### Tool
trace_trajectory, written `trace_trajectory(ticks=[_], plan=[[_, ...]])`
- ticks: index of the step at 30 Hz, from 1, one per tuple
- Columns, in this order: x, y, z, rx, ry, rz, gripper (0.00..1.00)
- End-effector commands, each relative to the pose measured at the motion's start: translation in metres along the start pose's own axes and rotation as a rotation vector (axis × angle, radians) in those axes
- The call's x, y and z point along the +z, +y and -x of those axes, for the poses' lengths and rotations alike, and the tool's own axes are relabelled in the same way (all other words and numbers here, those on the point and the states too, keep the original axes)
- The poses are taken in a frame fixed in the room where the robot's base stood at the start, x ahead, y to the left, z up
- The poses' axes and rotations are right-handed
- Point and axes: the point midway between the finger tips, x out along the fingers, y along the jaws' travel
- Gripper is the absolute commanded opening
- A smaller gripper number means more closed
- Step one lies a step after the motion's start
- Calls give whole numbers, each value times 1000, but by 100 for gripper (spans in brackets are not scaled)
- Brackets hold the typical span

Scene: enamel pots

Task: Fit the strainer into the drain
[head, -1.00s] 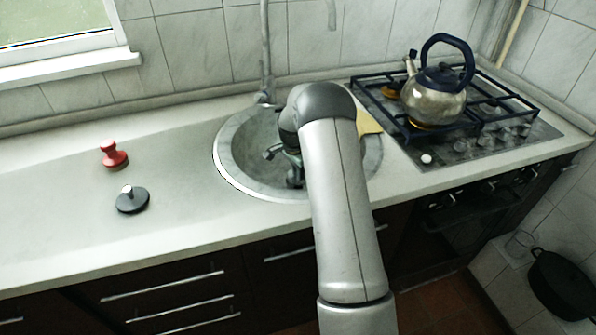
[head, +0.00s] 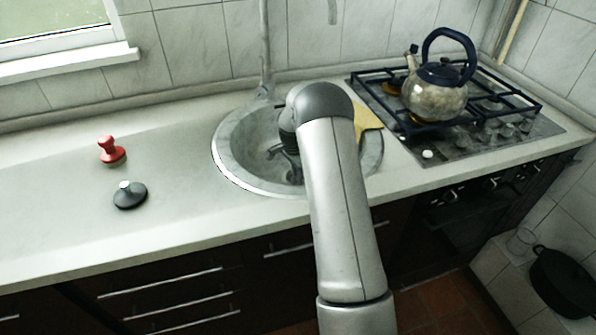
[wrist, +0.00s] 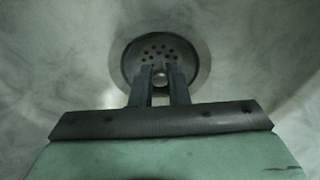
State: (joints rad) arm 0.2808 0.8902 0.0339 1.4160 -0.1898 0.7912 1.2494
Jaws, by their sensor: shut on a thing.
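The strainer (wrist: 158,50), a dark round disc with several holes and a small knob, shows in the wrist view. My gripper (wrist: 160,78) is shut on its knob. The drain's paler ring (wrist: 204,66) surrounds the disc in this view. I cannot tell whether the strainer is seated or held just above the drain. In the head view my gripper (head: 292,172) is down inside the round sink (head: 232,160). My arm hides part of the sink, and the strainer and drain cannot be made out there.
A red knobbed object (head: 112,152) and a dark disc with a pale knob (head: 130,196) stand on the counter (head: 60,225) at left. A yellow cloth-like item (head: 367,119) lies at the sink's right rim. A kettle (head: 437,95) stands on the hob (head: 480,135).

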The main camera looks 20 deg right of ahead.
Motion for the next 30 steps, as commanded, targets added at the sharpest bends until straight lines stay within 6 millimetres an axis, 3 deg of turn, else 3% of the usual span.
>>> trace_trajectory(ticks=[30], plan=[[1, 0, -12, 0, 0, -1, 0]])
